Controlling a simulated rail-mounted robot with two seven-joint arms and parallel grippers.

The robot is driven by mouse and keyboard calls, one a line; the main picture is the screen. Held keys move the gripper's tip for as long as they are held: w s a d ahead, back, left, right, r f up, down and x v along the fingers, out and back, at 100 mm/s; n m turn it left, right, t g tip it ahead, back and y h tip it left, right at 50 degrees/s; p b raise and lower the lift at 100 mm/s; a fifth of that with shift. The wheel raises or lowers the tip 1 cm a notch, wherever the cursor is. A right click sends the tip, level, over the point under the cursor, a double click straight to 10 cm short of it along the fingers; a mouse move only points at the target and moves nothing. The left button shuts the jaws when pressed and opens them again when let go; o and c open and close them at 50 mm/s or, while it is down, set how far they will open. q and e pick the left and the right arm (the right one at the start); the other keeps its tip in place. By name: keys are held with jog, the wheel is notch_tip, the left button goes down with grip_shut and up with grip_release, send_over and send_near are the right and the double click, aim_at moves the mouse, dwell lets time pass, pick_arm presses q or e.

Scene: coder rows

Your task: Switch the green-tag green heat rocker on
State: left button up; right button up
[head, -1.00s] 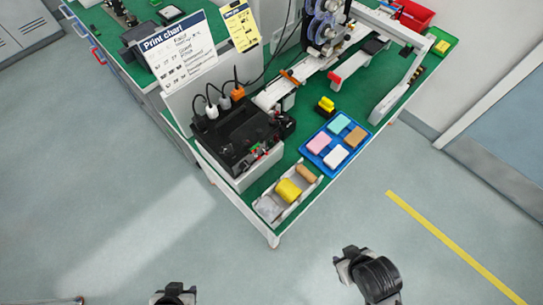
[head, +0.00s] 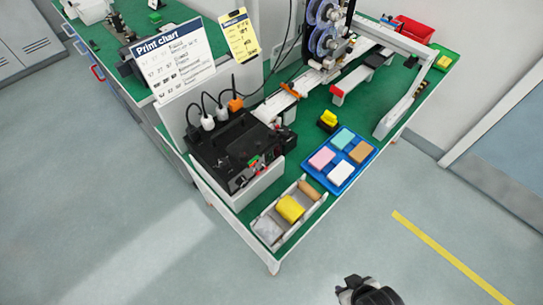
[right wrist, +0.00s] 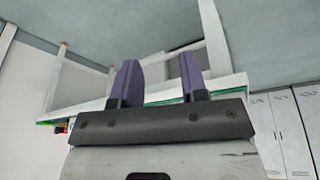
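A black machine (head: 222,143) sits at the near left corner of the green-topped bench. Small green and red parts (head: 253,161) show at its front edge. They are too small to tell which is the green heat rocker, how it is set, or where a green tag is. My right gripper (head: 362,288) is at the bottom of the head view, over the floor and well apart from the machine. In the right wrist view its two purple fingers (right wrist: 160,80) are spread with nothing between them. My left gripper is out of view.
A grey tray (head: 270,231) with a yellow roll stands at the bench's near corner. A blue tray (head: 341,174) with coloured blocks lies right of the machine. A print chart (head: 174,60) stands behind. The floor in front is clear.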

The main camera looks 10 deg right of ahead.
grip_shut()
jog(key=shift+a, duration=0.1)
dwell(0.4)
dwell(0.8)
